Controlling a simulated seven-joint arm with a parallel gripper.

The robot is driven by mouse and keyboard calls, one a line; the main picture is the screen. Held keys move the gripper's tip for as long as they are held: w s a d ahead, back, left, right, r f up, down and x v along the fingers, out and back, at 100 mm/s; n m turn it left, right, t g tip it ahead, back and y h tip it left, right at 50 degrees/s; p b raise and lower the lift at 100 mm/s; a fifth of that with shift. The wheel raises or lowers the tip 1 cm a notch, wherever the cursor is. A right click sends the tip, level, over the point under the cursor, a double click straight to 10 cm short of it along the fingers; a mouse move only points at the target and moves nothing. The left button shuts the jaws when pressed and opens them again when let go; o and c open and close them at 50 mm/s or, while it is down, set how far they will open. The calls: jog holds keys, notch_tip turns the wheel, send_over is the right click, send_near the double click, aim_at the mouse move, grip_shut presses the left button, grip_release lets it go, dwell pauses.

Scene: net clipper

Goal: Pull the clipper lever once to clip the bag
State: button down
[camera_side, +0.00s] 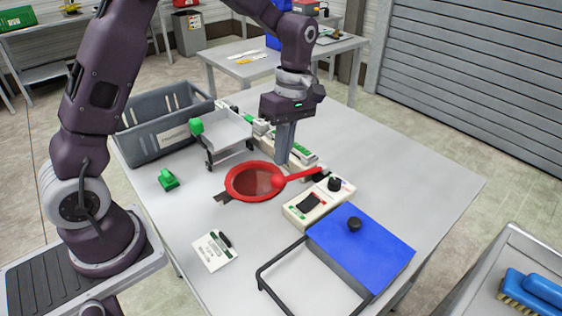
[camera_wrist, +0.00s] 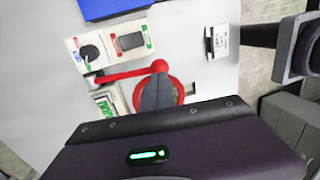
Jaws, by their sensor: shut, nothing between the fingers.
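The red lever (camera_side: 301,175) is a bar with a rounded end, lying beside and partly over a red ring (camera_side: 240,193) with a dark red middle. In the wrist view the lever (camera_wrist: 125,73) runs from the left to its round knob, and the ring (camera_wrist: 180,88) shows behind my fingers. My gripper (camera_side: 283,161) points down, shut and empty, just behind the lever near its round end. In the wrist view my gripper (camera_wrist: 157,78) overlaps the knob's edge; I cannot tell whether they touch. I cannot make out a bag.
A cream control box (camera_side: 303,212) stands right of the lever, with a blue panel (camera_side: 375,255) and black wire frame (camera_side: 262,283) in front. The table's right side is clear.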

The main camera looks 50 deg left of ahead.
aim_at(272, 181)
jog(key=shift+s+f, duration=0.15)
jog(key=shift+f, duration=0.55)
jog(key=shift+s+f, duration=0.15)
jog(key=shift+f, duration=0.5)
jog(key=s+f, duration=0.1)
jog(key=f, duration=0.2)
jog(key=s+f, duration=0.1)
jog(key=f, duration=0.1)
jog(key=shift+s+f, duration=0.1)
jog(key=shift+s, duration=0.2)
notch_tip(272, 181, up, 15)
jog(key=shift+s+a+f, duration=0.15)
jog(key=shift+s+a, duration=0.1)
jog(key=shift+s, duration=0.05)
